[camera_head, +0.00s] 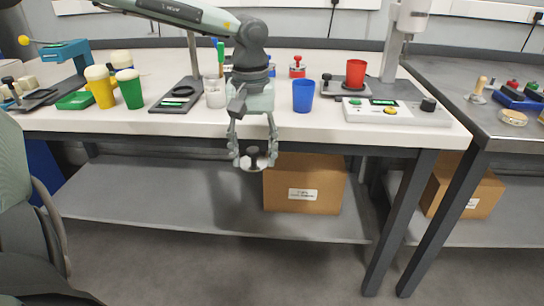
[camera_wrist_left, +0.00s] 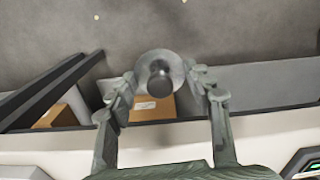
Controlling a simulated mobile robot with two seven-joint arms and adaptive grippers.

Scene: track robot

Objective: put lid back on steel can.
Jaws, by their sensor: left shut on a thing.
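The lid (camera_head: 254,164) is a pale round disc with a dark knob. It hangs in the air in front of the table's front edge, below the tabletop level. My left gripper (camera_head: 253,157) points down and is shut on the lid. In the left wrist view the lid (camera_wrist_left: 177,67) sits between the two fingertips (camera_wrist_left: 160,82), knob toward the camera. A pale grey cylinder (camera_head: 215,93), which may be the steel can, stands on the table left of my left gripper; I cannot tell whether its top is open. My right gripper is not in view.
A blue cup (camera_head: 303,96) stands right of my gripper, near a red cup (camera_head: 355,73) on a device. A scale-like panel (camera_head: 395,112) lies at the right. Green (camera_head: 130,89) and yellow (camera_head: 100,87) cups stand left. A cardboard box (camera_head: 305,183) sits on the lower shelf.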

